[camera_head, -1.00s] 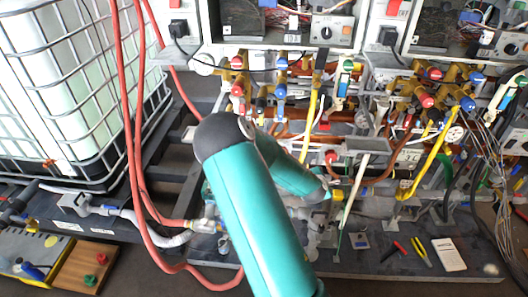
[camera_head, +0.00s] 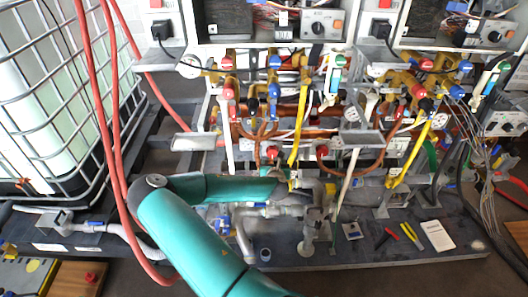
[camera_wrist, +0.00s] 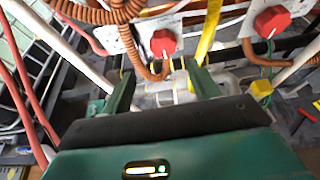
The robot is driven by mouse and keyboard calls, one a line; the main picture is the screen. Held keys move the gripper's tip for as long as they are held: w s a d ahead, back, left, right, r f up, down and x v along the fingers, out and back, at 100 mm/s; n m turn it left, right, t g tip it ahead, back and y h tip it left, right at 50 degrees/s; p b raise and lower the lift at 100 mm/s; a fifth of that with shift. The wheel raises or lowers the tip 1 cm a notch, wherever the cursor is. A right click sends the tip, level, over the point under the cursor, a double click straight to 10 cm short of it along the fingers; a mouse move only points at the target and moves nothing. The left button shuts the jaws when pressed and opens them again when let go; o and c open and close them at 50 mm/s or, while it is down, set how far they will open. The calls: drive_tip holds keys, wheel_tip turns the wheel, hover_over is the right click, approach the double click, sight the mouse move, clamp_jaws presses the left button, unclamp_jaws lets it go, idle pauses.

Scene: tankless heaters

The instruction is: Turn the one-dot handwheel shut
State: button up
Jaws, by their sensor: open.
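Two red handwheels show in the wrist view: one (camera_wrist: 163,43) on a white plate just beyond my fingertips, slightly left of middle, and another (camera_wrist: 272,22) at the upper right. I cannot make out dots on either, so I cannot tell which is the one-dot handwheel. My gripper (camera_wrist: 160,75) is open; its two dark green fingers are spread, with pale pipework showing between them. The nearer handwheel lies ahead of the gap, apart from the fingers. In the head view my arm's end is among the pipes below the heaters, and the fingers are hard to see.
Orange coiled tubing (camera_wrist: 115,12) and a yellow pipe (camera_wrist: 210,32) run close to the handwheels. A caged white tank (camera_head: 55,110) stands left, with red hoses (camera_head: 108,110) hanging before it. Pliers (camera_head: 411,235) and a white card (camera_head: 437,236) lie on the base plate at right.

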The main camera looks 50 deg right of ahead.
sight(273, 152)
drive_tip(key=x, duration=1.2)
drive_tip(key=shift+s+d+f, duration=0.2)
drive_tip(key=shift+d+f, duration=0.05)
drive_tip(key=shift+d, duration=0.1)
drive_tip(key=shift+w+d+f, duration=0.2)
drive_tip(key=shift+w+d, duration=0.1)
drive_tip(key=shift+w, duration=0.05)
drive_tip(key=c, duration=0.7)
